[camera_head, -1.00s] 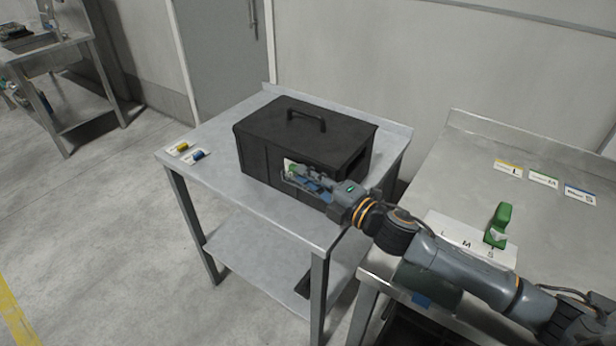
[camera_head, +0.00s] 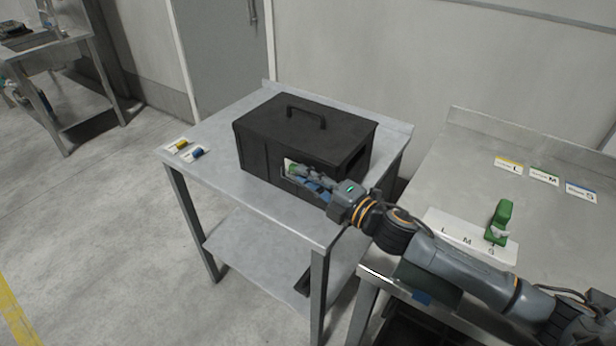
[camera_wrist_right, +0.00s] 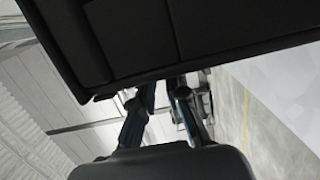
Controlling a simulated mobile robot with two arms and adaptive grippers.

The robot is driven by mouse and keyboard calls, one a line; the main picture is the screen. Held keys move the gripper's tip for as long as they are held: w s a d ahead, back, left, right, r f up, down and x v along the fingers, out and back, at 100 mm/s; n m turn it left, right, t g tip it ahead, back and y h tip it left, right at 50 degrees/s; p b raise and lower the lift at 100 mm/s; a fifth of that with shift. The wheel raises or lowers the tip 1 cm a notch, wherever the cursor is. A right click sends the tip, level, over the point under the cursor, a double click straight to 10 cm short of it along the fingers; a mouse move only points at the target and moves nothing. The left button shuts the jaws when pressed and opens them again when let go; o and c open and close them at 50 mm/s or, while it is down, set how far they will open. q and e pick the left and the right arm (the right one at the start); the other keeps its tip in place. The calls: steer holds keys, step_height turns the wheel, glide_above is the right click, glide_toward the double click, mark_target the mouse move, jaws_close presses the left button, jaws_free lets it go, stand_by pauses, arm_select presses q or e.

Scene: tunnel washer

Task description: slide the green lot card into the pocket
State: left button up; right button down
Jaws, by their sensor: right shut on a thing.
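The black lidded box (camera_head: 262,131) stands on the metal table. The lot card (camera_head: 289,165), white and green, is at the box's front face, at the fingertips of my right gripper (camera_head: 303,172). That gripper is shut on the card. The gripper and wrist cover most of the front area where the card is, so I cannot tell whether any of the card is inside the pocket. In the right wrist view the fingers (camera_wrist_right: 160,103) reach to the dark box wall (camera_wrist_right: 190,35); the card cannot be made out there. My left gripper is not in view.
Yellow (camera_head: 178,146) and blue (camera_head: 195,154) tagged items lie on the table's left corner. The right bench holds L, M and S cards (camera_head: 545,177), a white lettered strip (camera_head: 440,224) and a green clip-like object (camera_head: 499,222). The table's front left is clear.

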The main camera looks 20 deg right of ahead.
steer(key=c, duration=1.3)
jaws_free()
steer(key=shift+f, duration=0.1)
steer(key=v, duration=1.2)
steer(key=shift+r, duration=0.25)
